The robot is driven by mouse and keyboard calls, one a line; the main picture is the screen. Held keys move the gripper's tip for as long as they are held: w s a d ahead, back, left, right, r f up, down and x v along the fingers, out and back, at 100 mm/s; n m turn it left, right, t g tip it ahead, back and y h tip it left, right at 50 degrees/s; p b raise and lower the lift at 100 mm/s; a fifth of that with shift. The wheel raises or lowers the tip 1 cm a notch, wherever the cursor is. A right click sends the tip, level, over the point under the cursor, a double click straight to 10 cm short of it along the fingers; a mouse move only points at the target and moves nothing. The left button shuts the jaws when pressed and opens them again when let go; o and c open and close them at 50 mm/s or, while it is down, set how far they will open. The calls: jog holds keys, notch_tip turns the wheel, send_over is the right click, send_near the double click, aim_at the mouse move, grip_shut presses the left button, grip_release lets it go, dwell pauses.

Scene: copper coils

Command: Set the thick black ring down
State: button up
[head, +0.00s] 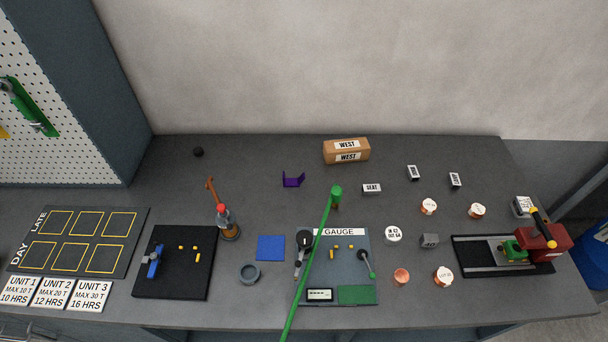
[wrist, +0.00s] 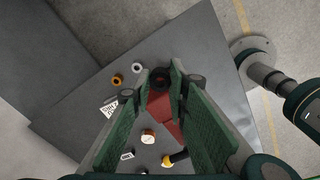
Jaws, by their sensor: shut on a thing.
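The thick black ring (wrist: 160,73) shows in the wrist view, between the tips of the two green fingers of my gripper (wrist: 161,78). My gripper is shut on it. A red shape (wrist: 160,103) lies beyond the ring in that view. I cannot tell how far the ring is above what lies below it. I cannot make out my gripper or the held ring in the head view.
In the head view, a red machine (head: 542,243) stands at the right on a black base. A grey gauge board (head: 355,270) lies front centre, crossed by a long green bar (head: 312,257). Several copper coils and small labels stand between them.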

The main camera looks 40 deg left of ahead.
jog(key=s+a+f+n, duration=0.1)
jog(key=s+a+n, duration=0.15)
jog(key=a, duration=1.55)
jog(key=s+a+f+n+b, duration=0.15)
jog(key=a+n, duration=0.25)
jog(key=a, duration=1.5)
jog(key=s+a+f+n, duration=0.1)
jog(key=s+a+n, duration=0.2)
jog(key=a, duration=1.5)
jog(key=s+a+f+n, duration=0.2)
jog(key=s+a+n, duration=0.2)
jog(key=s+a, duration=1.6)
jog(key=s+a+f+n+b, duration=0.1)
jog(key=s+a+n, duration=0.3)
jog(key=s+a, duration=1.6)
jog(key=shift+s+a+f, duration=0.15)
jog(key=shift+a+f, duration=0.45)
jog(key=shift+a, duration=0.3)
jog(key=shift+n, duration=0.25)
jog(key=shift+f, duration=0.1)
jog(key=shift+f+b, duration=0.3)
jog(key=shift+f, duration=2.75)
